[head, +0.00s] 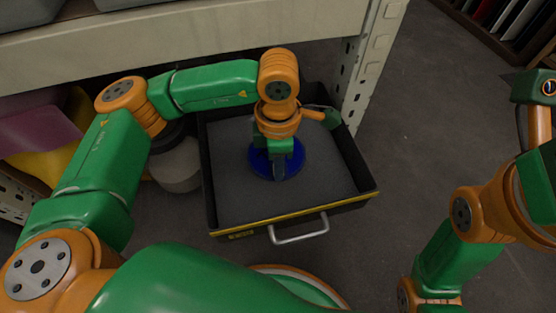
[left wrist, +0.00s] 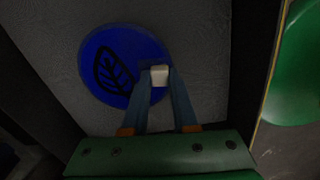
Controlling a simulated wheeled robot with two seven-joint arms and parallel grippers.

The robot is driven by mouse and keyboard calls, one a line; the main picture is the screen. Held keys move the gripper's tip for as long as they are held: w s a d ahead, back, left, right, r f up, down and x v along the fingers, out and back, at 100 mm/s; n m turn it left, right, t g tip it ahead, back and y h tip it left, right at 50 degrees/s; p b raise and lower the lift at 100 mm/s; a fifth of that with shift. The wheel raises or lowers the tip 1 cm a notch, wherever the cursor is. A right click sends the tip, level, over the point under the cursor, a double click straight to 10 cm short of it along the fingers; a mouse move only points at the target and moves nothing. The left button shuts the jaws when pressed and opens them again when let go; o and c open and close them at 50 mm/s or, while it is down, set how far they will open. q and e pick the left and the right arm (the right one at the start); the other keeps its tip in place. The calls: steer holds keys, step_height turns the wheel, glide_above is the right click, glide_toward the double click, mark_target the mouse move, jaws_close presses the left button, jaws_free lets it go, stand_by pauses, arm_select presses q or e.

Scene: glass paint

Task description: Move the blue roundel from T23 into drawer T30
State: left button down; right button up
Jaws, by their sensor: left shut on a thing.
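The blue roundel (head: 298,158) is inside the open dark drawer (head: 362,172), at or just above its grey floor. In the left wrist view the roundel (left wrist: 122,62) is a flat blue disc with a dark leaf drawing. My left gripper (head: 280,172) points down into the drawer over the roundel. In the left wrist view my left gripper (left wrist: 160,76) is shut on a small pale block at the roundel's edge. The gripper hides part of the disc in the head view. The drawer's label is too small to read. My right gripper is not in view.
The drawer has a yellow front strip and a metal handle (head: 300,232). A pale shelf beam (head: 190,35) runs above it, with a perforated upright (head: 362,75) at its right. A white-bodied container (head: 177,165) stands left of the drawer.

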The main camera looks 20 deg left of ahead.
arm_select(q)
steer(key=shift+f, duration=0.1)
stand_by(0.5)
steer(key=shift+f+b, duration=0.15)
steer(key=shift+b, duration=0.25)
steer(key=shift+f+b, duration=0.3)
steer(key=shift+b, duration=0.1)
stand_by(0.8)
steer(key=c, duration=0.6)
jaws_free()
